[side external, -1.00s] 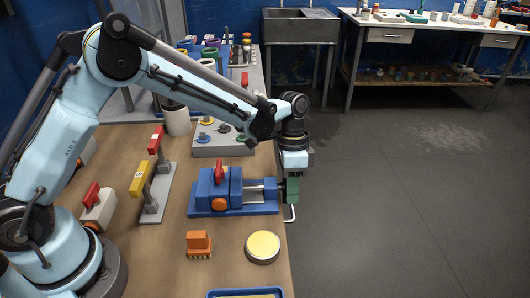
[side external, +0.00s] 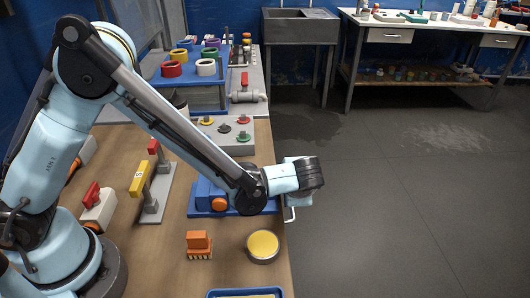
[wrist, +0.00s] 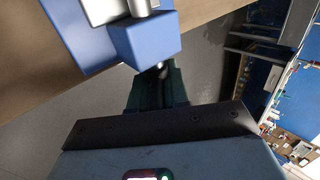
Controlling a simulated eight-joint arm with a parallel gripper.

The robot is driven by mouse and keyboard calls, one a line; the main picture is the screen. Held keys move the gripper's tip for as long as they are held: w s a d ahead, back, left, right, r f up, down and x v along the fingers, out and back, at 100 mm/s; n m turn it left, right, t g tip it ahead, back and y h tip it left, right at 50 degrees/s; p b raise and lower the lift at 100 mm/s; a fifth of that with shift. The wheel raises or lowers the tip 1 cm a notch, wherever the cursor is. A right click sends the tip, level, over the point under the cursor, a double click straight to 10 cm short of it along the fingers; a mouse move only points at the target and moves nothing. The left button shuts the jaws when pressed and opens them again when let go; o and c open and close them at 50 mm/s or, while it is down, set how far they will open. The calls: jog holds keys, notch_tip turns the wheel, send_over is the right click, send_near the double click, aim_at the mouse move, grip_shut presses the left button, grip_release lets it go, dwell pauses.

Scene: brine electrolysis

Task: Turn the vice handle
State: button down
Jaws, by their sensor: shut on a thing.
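The blue vice (side external: 203,196) sits at the right edge of the bench, largely hidden behind my forearm in the side view. Its blue end block (wrist: 150,40) and metal bars show at the top of the wrist view. The pale bent vice handle (side external: 291,214) sticks out below my wrist, past the bench edge. My gripper's dark green fingers (wrist: 158,88) are shut at the vice's screw end, on the handle. The exact contact is hidden between the fingers, and my wrist covers them in the side view.
A yellow-topped round tin (side external: 263,245) and an orange brush-like block (side external: 199,243) stand in front of the vice. A yellow-and-red lever stand (side external: 150,190) is to its left. A grey knob panel (side external: 228,135) lies behind. Open floor lies right of the bench.

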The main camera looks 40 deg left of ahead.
jog(key=t+y, duration=0.3)
jog(key=shift+w, duration=0.1)
jog(key=shift+r+t+y, duration=0.2)
jog(key=shift+t+y, duration=0.8)
jog(key=c, duration=1.2)
grip_release()
jog(key=shift+a, duration=0.1)
jog(key=v, duration=1.2)
